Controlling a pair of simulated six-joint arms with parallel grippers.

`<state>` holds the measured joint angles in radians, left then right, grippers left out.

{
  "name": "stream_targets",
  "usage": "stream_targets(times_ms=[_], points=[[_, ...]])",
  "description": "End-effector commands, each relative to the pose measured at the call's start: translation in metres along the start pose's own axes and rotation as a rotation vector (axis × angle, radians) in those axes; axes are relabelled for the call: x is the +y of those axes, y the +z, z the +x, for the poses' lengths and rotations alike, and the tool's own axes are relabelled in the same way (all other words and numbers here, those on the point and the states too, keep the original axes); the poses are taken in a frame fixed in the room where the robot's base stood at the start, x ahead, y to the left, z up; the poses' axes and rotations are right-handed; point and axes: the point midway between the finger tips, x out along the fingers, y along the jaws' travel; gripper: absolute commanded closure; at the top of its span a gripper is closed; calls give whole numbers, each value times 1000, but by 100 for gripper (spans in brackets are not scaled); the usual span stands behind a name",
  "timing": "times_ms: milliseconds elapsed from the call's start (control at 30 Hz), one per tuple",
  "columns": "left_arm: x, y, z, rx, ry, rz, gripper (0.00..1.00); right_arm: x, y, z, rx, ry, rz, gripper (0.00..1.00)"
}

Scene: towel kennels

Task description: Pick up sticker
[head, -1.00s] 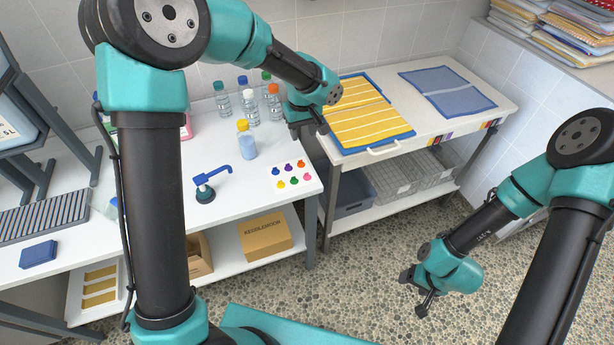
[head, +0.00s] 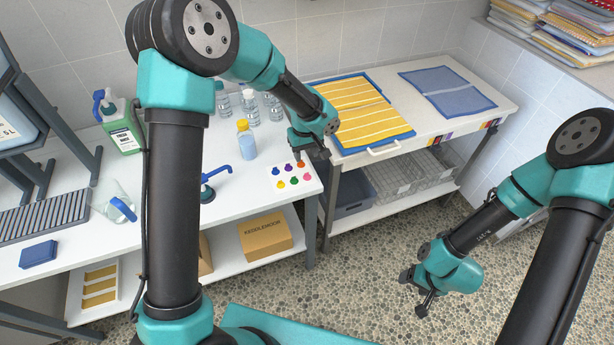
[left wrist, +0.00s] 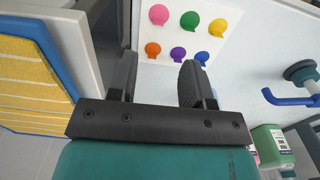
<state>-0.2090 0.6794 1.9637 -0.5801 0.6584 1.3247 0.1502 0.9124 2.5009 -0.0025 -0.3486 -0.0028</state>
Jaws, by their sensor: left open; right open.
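A white sticker sheet (head: 270,181) lies on the white table near its right end. It carries several coloured stickers in two rows: blue (head: 277,171), purple (head: 289,168) and orange (head: 301,164) in the far row, yellow (head: 280,183), green (head: 294,180) and pink (head: 306,177) in the near row. My left gripper (head: 313,157) is open and empty, just above the sheet's far right corner near the orange sticker. In the left wrist view the orange (left wrist: 152,49) and purple (left wrist: 178,54) stickers show between the open fingers. My right gripper (head: 418,293) is open and empty over the floor.
Clear bottles (head: 250,110) stand behind. At right, a second table holds a yellow striped towel (head: 360,118) on a blue board and a blue towel (head: 447,88).

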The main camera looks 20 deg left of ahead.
Motion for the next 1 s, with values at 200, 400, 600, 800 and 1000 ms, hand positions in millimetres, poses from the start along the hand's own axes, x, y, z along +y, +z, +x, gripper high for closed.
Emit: stream_targets(times_ms=[200, 400, 600, 800, 1000], points=[[0, 0, 33, -2, -2, 1, 54, 0, 0, 0, 0, 0, 0, 33], [0, 0, 39, 1, 0, 0, 54, 0, 0, 0, 0, 0, 0, 33], [0, 0, 39, 0, 0, 1, 54, 0, 0, 0, 0, 0, 0, 33], [1, 2, 52, -2, -2, 2, 54, 0, 0, 0, 0, 0, 0, 33], [2, 3, 80, -2, -3, 2, 54, 0, 0, 0, 0, 0, 0, 33]])
